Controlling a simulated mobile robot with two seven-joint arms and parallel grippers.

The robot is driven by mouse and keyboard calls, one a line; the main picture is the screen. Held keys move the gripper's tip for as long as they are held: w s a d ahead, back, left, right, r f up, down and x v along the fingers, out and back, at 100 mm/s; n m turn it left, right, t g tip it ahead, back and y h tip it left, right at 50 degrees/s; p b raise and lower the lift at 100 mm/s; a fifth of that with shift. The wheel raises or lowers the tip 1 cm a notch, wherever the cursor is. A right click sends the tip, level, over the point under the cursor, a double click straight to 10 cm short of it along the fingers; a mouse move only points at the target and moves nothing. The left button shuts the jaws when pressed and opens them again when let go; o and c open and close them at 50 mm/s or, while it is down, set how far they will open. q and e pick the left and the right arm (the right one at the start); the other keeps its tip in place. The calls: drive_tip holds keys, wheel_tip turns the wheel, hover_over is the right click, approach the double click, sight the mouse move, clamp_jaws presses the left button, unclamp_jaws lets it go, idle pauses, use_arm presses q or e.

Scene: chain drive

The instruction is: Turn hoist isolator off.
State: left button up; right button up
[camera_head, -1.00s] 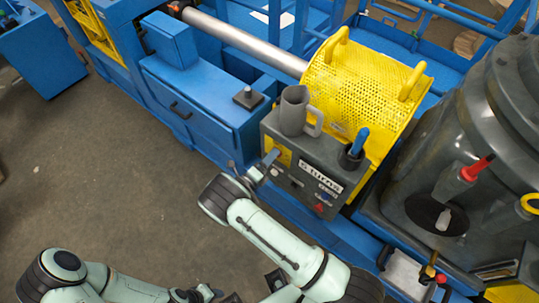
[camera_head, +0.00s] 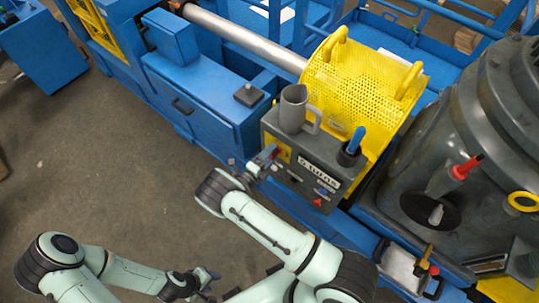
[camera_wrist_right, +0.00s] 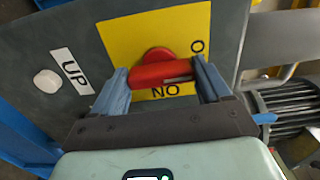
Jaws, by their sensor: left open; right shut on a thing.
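The hoist isolator is a red rotary handle (camera_wrist_right: 160,72) on a yellow plate (camera_wrist_right: 120,38), marked "ON" and "O", which appear upside down in the right wrist view. My right gripper (camera_wrist_right: 165,82) is shut on the red handle, one blue-grey finger at each end. The handle lies roughly level in that view, just above the "ON" mark; "O" is to its upper right. In the head view my right gripper (camera_head: 268,158) is at the left end of the grey control box (camera_head: 318,162), partly covering the yellow plate (camera_head: 283,150). My left gripper (camera_head: 207,284) is open and empty, low in the picture.
A grey jug (camera_head: 292,108) and a dark cup (camera_head: 349,155) holding a blue-handled tool stand on the control box. A white "UP" label and button (camera_wrist_right: 47,81) sit beside the yellow plate. A yellow mesh guard (camera_head: 365,85) stands behind. Open floor (camera_head: 110,150) is at left.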

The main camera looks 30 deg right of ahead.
drive_tip(key=shift+w+d+r, duration=0.1)
drive_tip(key=shift+r, duration=0.05)
drive_tip(key=o, duration=1)
use_arm(q)
drive_tip(key=shift+s+f+b, duration=0.9)
drive_tip(key=shift+f+b, duration=0.05)
drive_tip(key=shift+f, duration=0.25)
use_arm(e)
drive_tip(key=v, duration=1.3)
